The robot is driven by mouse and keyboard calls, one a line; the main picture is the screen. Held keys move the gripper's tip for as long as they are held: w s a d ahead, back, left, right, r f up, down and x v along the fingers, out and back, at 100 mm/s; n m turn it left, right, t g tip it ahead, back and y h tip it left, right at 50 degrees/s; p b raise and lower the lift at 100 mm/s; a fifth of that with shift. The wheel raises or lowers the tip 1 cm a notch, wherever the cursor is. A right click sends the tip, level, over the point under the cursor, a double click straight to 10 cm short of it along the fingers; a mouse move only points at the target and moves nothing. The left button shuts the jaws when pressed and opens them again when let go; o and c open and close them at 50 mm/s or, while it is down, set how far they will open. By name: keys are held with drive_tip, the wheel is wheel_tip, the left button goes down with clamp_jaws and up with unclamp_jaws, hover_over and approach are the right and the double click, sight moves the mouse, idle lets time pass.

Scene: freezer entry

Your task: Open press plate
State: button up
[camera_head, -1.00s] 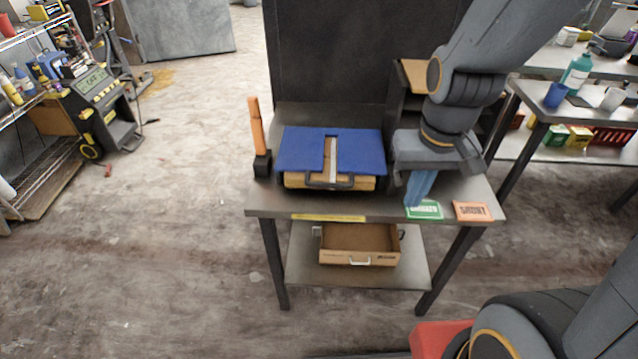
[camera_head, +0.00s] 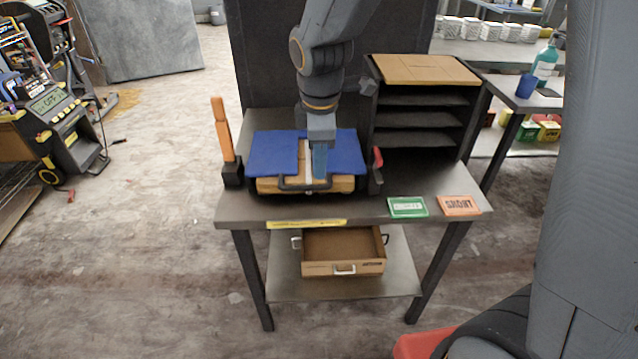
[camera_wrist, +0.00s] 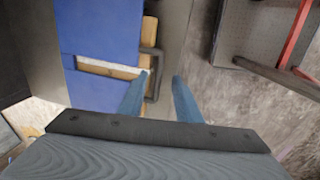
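The press plate (camera_head: 275,152) is a flat blue plate with a slot in its middle, lying level over a wooden base (camera_head: 340,184) on the metal table. It fills the upper left of the wrist view (camera_wrist: 100,30). A dark U-shaped handle (camera_head: 292,183) sticks out at its front edge and also shows in the wrist view (camera_wrist: 154,75). My gripper (camera_wrist: 160,82) is open, its two blue fingers apart, with the handle near the left finger. In the head view my gripper (camera_head: 319,163) is over the right front part of the plate. I cannot tell whether it touches the handle.
An orange upright lever (camera_head: 222,130) stands left of the press. A dark shelf rack (camera_head: 420,119) stands behind it at right. Green (camera_head: 407,207) and orange (camera_head: 459,205) cards lie on the table's right front. An open drawer-like box (camera_head: 343,250) sits on the lower shelf.

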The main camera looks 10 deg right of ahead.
sight(319, 186)
drive_tip(key=f, duration=0.2)
drive_tip(key=w+f, duration=0.1)
drive_tip(key=f, duration=0.4)
drive_tip(key=shift+w+d+f, duration=0.1)
drive_tip(key=shift+w+f, duration=0.05)
drive_tip(key=shift+p, duration=0.3)
clamp_jaws()
